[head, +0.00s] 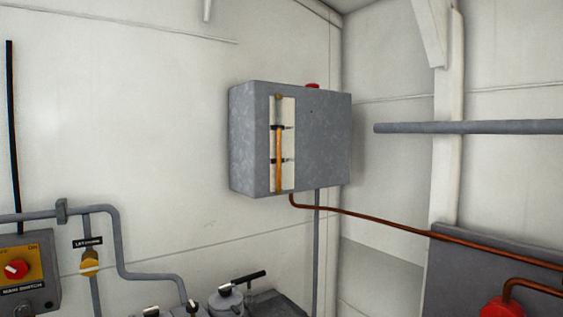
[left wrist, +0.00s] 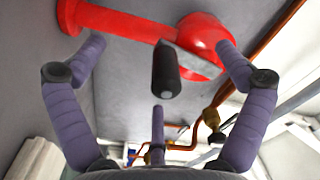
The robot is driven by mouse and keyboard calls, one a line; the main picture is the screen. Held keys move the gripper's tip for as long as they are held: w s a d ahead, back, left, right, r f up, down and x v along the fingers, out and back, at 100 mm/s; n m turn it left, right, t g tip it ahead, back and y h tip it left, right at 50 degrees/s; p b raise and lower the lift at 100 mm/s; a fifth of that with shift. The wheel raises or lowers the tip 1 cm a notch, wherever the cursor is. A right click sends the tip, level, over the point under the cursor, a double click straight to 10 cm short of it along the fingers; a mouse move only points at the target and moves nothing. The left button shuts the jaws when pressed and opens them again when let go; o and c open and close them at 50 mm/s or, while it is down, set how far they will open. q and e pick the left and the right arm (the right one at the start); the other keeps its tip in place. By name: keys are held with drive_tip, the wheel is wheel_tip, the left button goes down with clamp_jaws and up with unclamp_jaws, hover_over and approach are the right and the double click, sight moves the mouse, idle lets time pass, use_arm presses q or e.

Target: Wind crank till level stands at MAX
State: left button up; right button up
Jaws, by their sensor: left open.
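In the head view a grey tank (head: 322,140) on the wall has a sight gauge (head: 279,150) with an orange column. The column's top looks close to the upper of two dark marks; their lettering is not legible. In the left wrist view the crank's black grip (left wrist: 166,78) sticks out from a grey arm (left wrist: 195,60) at a red housing (left wrist: 205,35). My left gripper (left wrist: 163,55) is open, with its purple fingers spread either side of the grip, and I see no contact. My right gripper is not in view.
A red part (head: 503,307) shows at the head view's lower right edge on a grey panel (head: 475,262). A copper pipe (head: 400,222) runs from the tank towards it. A main switch box (head: 22,275) and a yellow-handled valve (head: 90,264) are at lower left.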

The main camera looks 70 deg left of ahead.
use_arm(q)
drive_tip(key=v, duration=0.8)
idle(0.4)
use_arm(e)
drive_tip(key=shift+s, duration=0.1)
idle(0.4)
